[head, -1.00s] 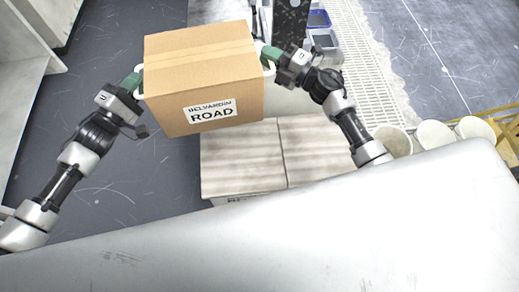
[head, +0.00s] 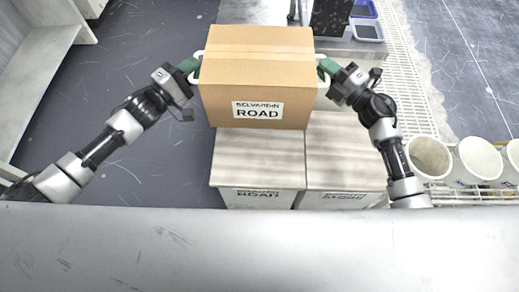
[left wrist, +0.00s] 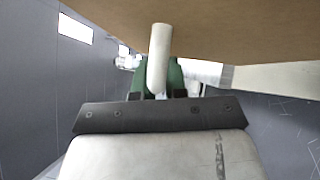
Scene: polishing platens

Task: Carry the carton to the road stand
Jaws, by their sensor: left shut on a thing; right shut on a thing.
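The brown carton (head: 258,62), labelled BELVARDIN ROAD, hangs level between my two grippers. My left gripper (head: 192,68) is shut on the white handle at its left side. My right gripper (head: 327,70) is shut on the handle at its right side. In the left wrist view the green fingers of my left gripper (left wrist: 160,80) close around a white handle bar (left wrist: 159,45) under the carton (left wrist: 230,25). The road stand (head: 255,165), pale-topped with ROAD on its front, is nearer me, below the carton in the picture. The carton hides its far edge.
A similar stand (head: 345,160) adjoins the road stand on the right; its label is partly cut off. White buckets (head: 428,158) stand on a rack at the right. A grey bench (head: 350,48) with blue trays (head: 366,30) is behind. Floor (head: 110,75) at left is clear.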

